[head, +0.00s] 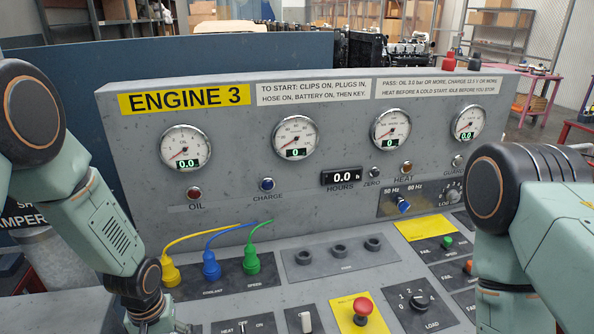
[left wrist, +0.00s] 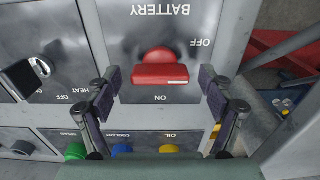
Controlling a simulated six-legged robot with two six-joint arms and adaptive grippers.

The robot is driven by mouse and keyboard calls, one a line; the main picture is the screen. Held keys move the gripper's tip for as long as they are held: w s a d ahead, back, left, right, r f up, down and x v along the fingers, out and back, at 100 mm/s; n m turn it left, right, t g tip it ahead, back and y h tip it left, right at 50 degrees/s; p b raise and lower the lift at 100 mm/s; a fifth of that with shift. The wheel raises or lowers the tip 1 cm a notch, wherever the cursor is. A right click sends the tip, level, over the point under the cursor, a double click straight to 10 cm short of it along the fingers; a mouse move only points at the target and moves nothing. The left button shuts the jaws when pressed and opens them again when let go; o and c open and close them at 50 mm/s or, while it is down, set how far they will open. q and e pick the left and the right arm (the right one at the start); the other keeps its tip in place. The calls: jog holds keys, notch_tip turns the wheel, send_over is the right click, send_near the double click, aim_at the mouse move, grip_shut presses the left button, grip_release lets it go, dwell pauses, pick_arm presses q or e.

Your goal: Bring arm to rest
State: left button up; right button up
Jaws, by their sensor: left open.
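My left arm (head: 95,215) comes down the left side of the head view, and its gripper is below the frame there. In the left wrist view my left gripper (left wrist: 160,80) is open, its two dark-padded fingers wide apart. A red battery switch (left wrist: 160,68) shows between the fingers on a grey panel marked BATTERY, OFF and ON. The fingers look clear of the switch, though the distance is hard to judge. My right arm (head: 525,215) stands at the right of the head view. Its gripper is not in view.
The engine console (head: 240,190) fills the middle, with several gauges above. Yellow (head: 170,272), blue (head: 211,265) and green (head: 251,262) cabled plugs stand near my left arm. A red stop button (head: 362,308) and load knob (head: 418,302) lie between the arms.

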pick_arm(q)
jog(key=shift+r, duration=0.1)
notch_tip(320, 180, up, 12)
notch_tip(320, 180, down, 12)
jog(key=shift+s+f, duration=0.1)
jog(key=shift+f, duration=0.1)
jog(key=shift+w+m+b, duration=0.2)
jog(key=shift+m+b, duration=0.6)
jog(key=shift+m, duration=0.3)
jog(key=m+b, duration=0.1)
jog(key=m, duration=0.2)
jog(key=shift+b, duration=0.4)
jog(key=m+b, duration=0.2)
jog(key=m, duration=0.2)
jog(key=m+b, duration=0.4)
jog(key=m, duration=0.1)
jog(key=m+b, duration=0.2)
jog(key=m, duration=0.1)
jog(key=shift+s, duration=0.1)
jog(key=shift+r+m+b, duration=0.1)
jog(key=shift+m+b, duration=0.25)
jog(key=shift+m, duration=0.05)
